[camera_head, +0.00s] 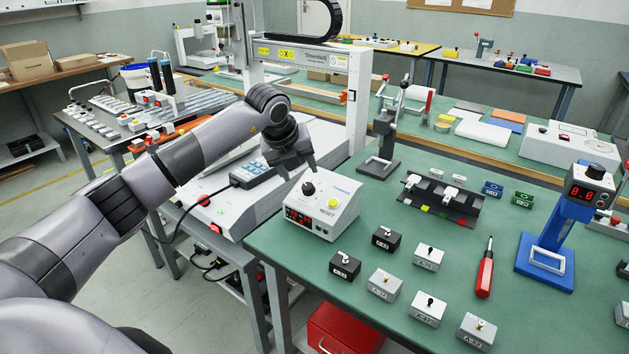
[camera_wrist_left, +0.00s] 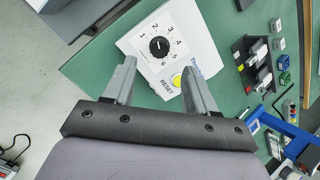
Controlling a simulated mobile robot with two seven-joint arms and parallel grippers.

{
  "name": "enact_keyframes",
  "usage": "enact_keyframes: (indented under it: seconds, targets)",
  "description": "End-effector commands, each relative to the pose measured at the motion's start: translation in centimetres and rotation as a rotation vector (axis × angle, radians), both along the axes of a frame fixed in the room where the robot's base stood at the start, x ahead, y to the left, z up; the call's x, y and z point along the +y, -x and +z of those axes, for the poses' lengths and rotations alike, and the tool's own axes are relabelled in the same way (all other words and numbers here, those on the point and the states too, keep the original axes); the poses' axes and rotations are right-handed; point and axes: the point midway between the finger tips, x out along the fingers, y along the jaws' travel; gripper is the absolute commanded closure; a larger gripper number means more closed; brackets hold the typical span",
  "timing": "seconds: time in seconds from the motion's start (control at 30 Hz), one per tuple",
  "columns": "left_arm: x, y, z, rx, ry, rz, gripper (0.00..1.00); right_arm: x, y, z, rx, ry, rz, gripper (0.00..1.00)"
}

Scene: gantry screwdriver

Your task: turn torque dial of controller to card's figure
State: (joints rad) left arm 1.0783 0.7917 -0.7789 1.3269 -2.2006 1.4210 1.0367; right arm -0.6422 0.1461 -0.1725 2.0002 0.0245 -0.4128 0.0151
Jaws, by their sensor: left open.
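The controller (camera_head: 322,210) is a white box with a sloped top at the left edge of the green table. Its black torque dial (camera_head: 308,188) also shows in the left wrist view (camera_wrist_left: 159,47), with figures 1 to 6 around it. A pale mark shows on the dial, but which figure it points to is unclear. A yellow reset button (camera_head: 333,203) sits beside the dial, and red digits on the front are too small to read. My left gripper (camera_head: 298,174) is open and empty above the dial, apparently not touching it. I cannot make out the card.
Several small labelled boxes with switches or knobs (camera_head: 429,308) stand to the right of the controller. A red screwdriver (camera_head: 486,273), a blue stand with a red display (camera_head: 548,250) and a black rack (camera_head: 440,201) are farther right. The gantry machine (camera_head: 235,185) adjoins the table's left.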

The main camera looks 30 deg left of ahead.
Motion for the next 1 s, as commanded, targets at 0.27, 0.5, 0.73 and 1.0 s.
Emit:
enact_keyframes:
  seconds: [0.27, 0.5, 0.73, 1.0]
  targets:
    - [-0.1, -1.7, -3.5, 0.004, 0.002, -0.002, 0.43, 0.0, 0.0, 0.0, 0.0, 0.0, 0.0, 0.57]
    - [0.0, -2.9, -5.6, 0.002, 0.002, -0.002, 0.43, 0.0, 0.0, -0.1, 0.0, -0.001, 0.0, 0.57]
    - [0.0, -3.2, -6.2, 0.001, 0.0, -0.004, 0.43, 0.0, 0.0, -0.1, 0.001, -0.001, 0.0, 0.57]
    - [0.0, -3.1, -6.1, 0.001, 0.001, -0.003, 0.76, 0.1, 0.0, -0.1, 0.001, -0.001, 0.0, 0.57]
